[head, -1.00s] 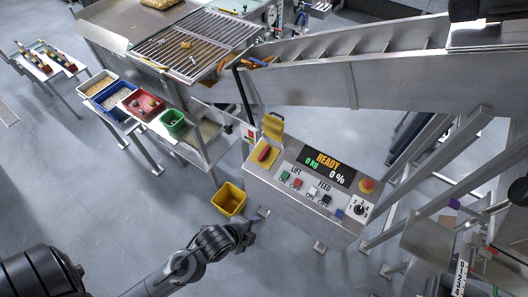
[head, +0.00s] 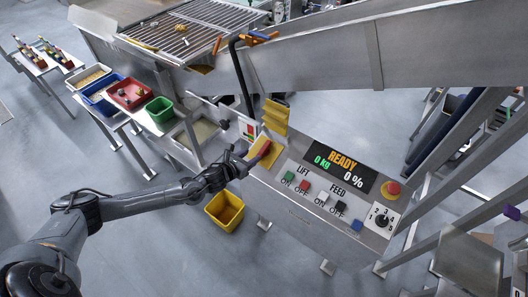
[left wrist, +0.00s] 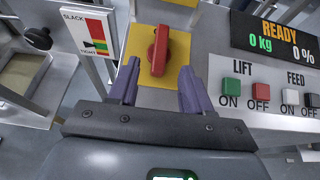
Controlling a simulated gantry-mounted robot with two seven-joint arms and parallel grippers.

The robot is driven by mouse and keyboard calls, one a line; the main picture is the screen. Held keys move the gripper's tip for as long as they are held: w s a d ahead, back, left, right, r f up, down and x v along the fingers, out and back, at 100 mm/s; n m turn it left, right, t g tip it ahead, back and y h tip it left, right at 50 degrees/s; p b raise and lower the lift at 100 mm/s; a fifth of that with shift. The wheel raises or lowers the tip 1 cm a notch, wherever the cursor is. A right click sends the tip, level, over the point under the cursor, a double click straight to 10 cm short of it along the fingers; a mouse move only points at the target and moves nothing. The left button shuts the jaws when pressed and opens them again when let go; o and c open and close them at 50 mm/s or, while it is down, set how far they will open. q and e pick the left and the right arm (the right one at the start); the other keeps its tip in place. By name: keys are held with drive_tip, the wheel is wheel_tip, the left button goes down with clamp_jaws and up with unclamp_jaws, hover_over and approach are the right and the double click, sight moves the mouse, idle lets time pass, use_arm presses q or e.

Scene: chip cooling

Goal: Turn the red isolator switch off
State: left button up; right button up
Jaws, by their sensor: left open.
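The red isolator switch (left wrist: 158,50) sits on a yellow plate (left wrist: 182,74) at the left end of the control panel (head: 270,185). In the left wrist view its handle stands nearly upright in the picture, just beyond and between my fingertips. My left gripper (left wrist: 158,82) is open, with its two purple fingers apart and nothing between them. In the head view my left gripper (head: 243,160) is at the panel's left edge, close beside the red switch (head: 264,149), and partly covers the yellow plate. My right gripper is not in view.
The panel also bears a display (head: 341,168), LIFT and FEED buttons, a red stop knob (head: 393,188) and a numbered dial (head: 382,219). A yellow bin (head: 224,208) stands on the floor below. A slack/tight gauge (left wrist: 95,32) stands left of the switch.

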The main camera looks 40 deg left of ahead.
sight(264, 148)
use_arm(q)
drive_tip(key=b+x, duration=0.1)
drive_tip(key=x, duration=0.9)
drive_tip(key=shift+w+d, duration=0.1)
drive_tip(key=shift+w, duration=0.1)
clamp_jaws()
